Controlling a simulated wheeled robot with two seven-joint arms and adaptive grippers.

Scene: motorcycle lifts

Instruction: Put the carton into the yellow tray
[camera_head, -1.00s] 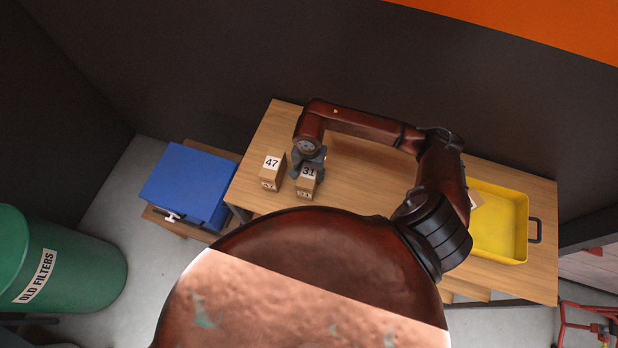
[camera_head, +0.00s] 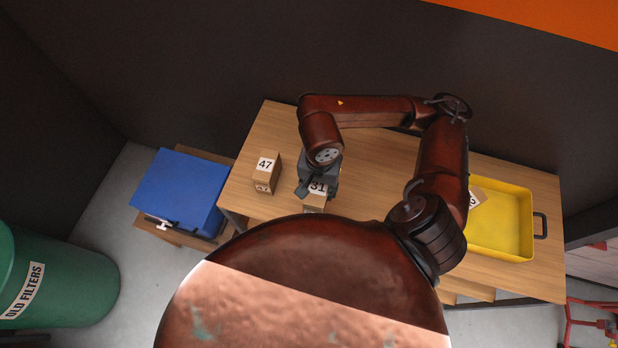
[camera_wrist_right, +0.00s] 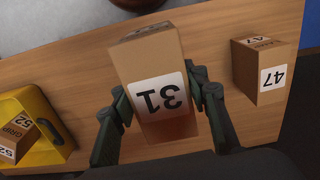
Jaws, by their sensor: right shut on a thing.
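The carton marked 31 (camera_head: 315,202) is between the fingers of my right gripper (camera_head: 318,188), above the left part of the wooden table. In the right wrist view the fingers of the right gripper (camera_wrist_right: 160,108) press on both sides of this brown carton (camera_wrist_right: 150,62), its label facing the camera. It appears raised off the table. The yellow tray (camera_head: 533,246) stands at the table's right end, partly behind my arm; it also shows in the wrist view (camera_wrist_right: 58,128). A labelled carton (camera_head: 480,199) lies in it. My left gripper is not in view.
Another carton marked 47 (camera_head: 266,174) stands on the wooden table (camera_head: 380,175), left of my right gripper. The table's middle looks clear.

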